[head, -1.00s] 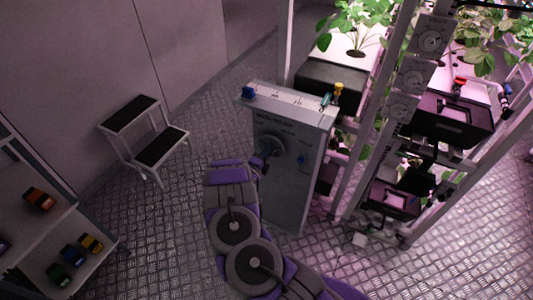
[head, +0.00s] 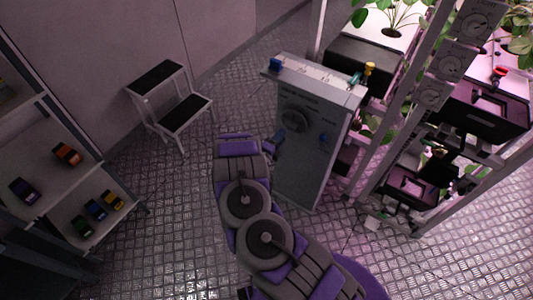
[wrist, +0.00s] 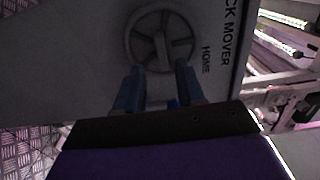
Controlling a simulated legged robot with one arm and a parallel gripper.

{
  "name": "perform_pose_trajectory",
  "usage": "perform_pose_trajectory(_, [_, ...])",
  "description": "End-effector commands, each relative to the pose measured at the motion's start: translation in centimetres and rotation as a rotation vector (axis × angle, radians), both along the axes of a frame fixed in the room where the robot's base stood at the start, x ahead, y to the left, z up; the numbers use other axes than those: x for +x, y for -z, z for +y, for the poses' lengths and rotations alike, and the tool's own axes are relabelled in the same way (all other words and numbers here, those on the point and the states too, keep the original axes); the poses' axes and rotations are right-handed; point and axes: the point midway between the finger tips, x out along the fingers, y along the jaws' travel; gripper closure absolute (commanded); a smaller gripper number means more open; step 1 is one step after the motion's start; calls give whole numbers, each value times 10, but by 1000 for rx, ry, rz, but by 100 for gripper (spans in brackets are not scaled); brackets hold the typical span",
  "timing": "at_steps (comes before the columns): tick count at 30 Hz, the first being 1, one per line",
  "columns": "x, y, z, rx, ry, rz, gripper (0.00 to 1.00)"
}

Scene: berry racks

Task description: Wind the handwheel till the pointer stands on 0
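The handwheel (head: 294,119) is a dark round wheel on the front of a grey cabinet (head: 301,170). In the wrist view the handwheel (wrist: 161,38) is a spoked ring just beyond my fingers, with a pale upright bar at its centre. My gripper (head: 277,143) is below and left of the wheel in the head view. In the wrist view my gripper (wrist: 159,68) has two blue fingers standing apart with nothing clearly between them. It appears apart from the wheel. The word HOME (wrist: 206,60) is printed beside the wheel. I cannot make out the pointer or a 0.
Plant racks (head: 445,60) stand close on the right. The floor between is clear.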

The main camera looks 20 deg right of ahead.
Motion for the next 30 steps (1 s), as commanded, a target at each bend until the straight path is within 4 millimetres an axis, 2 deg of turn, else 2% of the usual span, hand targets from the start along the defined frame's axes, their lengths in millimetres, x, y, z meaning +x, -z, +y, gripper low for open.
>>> perform_pose_trajectory(1, [-6, -1, 12, 0, -5, 1, 62])
perform_pose_trajectory(6, [-30, 1, 42, 3, -6, 6, 62])
perform_pose_trajectory(13, [-54, 1, 72, 1, -4, 2, 62])
perform_pose_trajectory(18, [-63, 2, 83, 1, -2, 2, 62])
perform_pose_trajectory(30, [-66, 2, 86, 2, 0, 3, 62])
